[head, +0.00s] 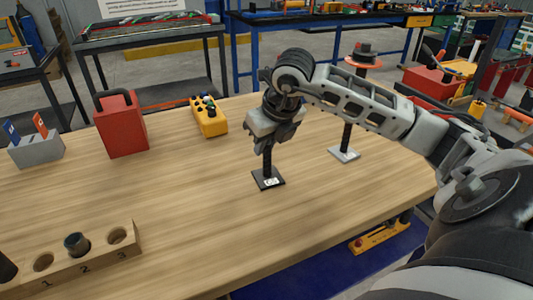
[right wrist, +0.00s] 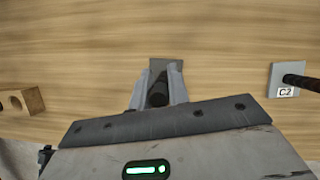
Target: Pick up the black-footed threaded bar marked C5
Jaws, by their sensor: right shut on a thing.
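The black-footed threaded bar (head: 268,160) is upright at the middle of the wooden table, with a square black foot that carries a small white label, too small to read surely. My right gripper (head: 274,132) is shut on its upper part from above. In the right wrist view the bar (right wrist: 158,92) sits between the fingers of the right gripper (right wrist: 158,98), its foot (right wrist: 165,66) just beyond. I cannot tell whether the foot touches the table. My left gripper is not in view.
A light-footed bar (head: 344,152), marked C2 (right wrist: 286,80) in the right wrist view, stands to the right. A numbered wooden block with holes (head: 100,263) is at the front left. A red padlock-shaped block (head: 121,128), yellow control box (head: 209,120) and grey card holder (head: 38,150) stand behind.

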